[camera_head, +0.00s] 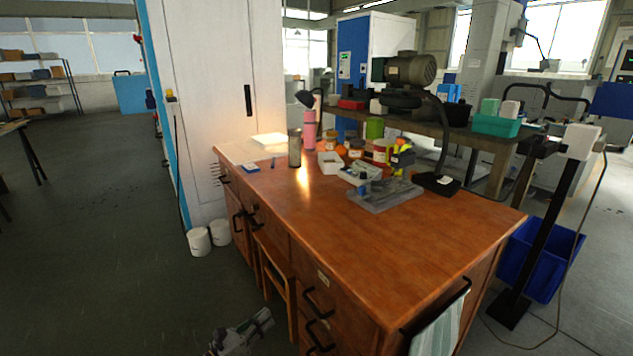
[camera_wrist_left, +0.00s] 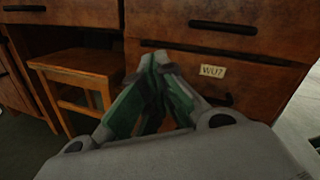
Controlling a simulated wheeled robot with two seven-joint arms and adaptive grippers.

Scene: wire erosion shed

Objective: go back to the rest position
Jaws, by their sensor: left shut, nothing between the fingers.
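My left gripper (camera_head: 262,320) shows at the bottom of the head view, low in front of the wooden desk (camera_head: 330,235) and below its top. In the left wrist view the same gripper (camera_wrist_left: 160,62) has its green-padded fingers closed together at the tips, with nothing between them. Behind the fingers is the desk's drawer front with a label reading WU7 (camera_wrist_left: 212,71). My right gripper is in neither view.
A wooden stool (camera_wrist_left: 75,85) stands under the desk, left of the gripper. The desktop holds a grey fixture (camera_head: 385,193), a pink bottle (camera_head: 309,130), a jar (camera_head: 295,148) and a white box (camera_head: 330,162). A blue bin (camera_head: 540,260) stands right. Floor at left is clear.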

